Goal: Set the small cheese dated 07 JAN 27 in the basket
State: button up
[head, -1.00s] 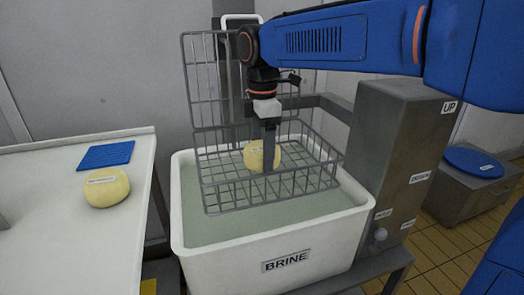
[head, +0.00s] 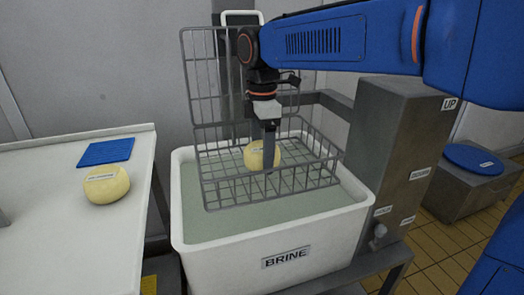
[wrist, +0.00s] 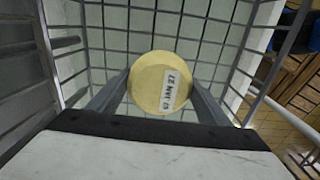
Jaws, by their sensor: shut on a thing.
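The basket's lid (head: 200,75) stands open, upright at the back. The basket is over the white brine vat (head: 205,255).
A second yellow cheese (head: 106,186) and a blue mat (head: 106,152) lie on the white table (head: 80,250) at left. A grey column with an UP label (head: 395,150) stands right of the vat. A blue disc (head: 473,159) lies on a box behind.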

jog(key=o, duration=1.5)
jog(key=shift+c, duration=0.2)
jog(key=shift+r, duration=3.45)
